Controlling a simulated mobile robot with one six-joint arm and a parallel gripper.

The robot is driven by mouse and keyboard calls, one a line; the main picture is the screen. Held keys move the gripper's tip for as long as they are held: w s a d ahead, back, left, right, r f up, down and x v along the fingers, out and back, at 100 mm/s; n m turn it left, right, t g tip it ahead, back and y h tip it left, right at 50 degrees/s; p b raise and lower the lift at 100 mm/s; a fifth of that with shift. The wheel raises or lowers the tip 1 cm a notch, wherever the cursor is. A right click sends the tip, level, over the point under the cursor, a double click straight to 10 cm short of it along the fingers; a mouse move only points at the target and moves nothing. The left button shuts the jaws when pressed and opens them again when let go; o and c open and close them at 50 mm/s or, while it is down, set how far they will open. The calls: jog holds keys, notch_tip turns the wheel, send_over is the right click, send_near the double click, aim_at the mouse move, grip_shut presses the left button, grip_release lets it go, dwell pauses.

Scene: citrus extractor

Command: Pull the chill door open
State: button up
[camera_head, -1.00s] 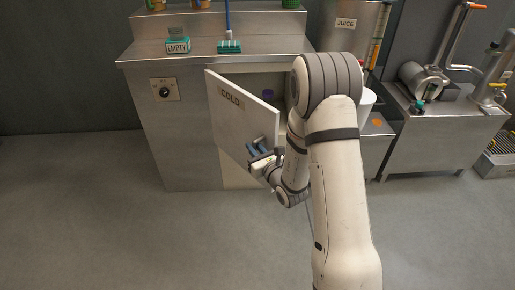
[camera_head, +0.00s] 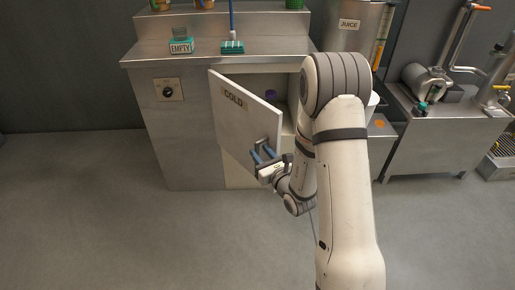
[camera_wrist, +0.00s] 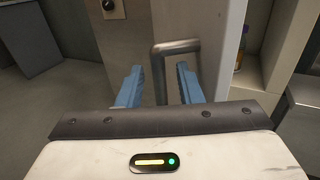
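The white chill door (camera_head: 238,115), labelled COLD, stands partly open on the front of the steel cabinet, swung out toward the left. Its grey bar handle (camera_head: 264,143) is near the door's free edge; the handle (camera_wrist: 178,46) also shows in the wrist view. My gripper (camera_head: 263,154) is in front of the handle, its two blue fingers apart. In the wrist view my gripper (camera_wrist: 159,76) is open, with the handle's bar seen between the fingertips. I see no finger pressed on the bar.
Through the opening, a purple-topped item (camera_head: 271,95) shows inside, and a yellow bottle (camera_wrist: 240,50) stands on a shelf in the wrist view. A steel side table (camera_head: 440,125) with a press is at the right. The floor (camera_head: 100,220) in front is clear.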

jog(key=v, duration=0.5)
jog(key=shift+p, duration=0.3)
jog(key=shift+c, duration=0.4)
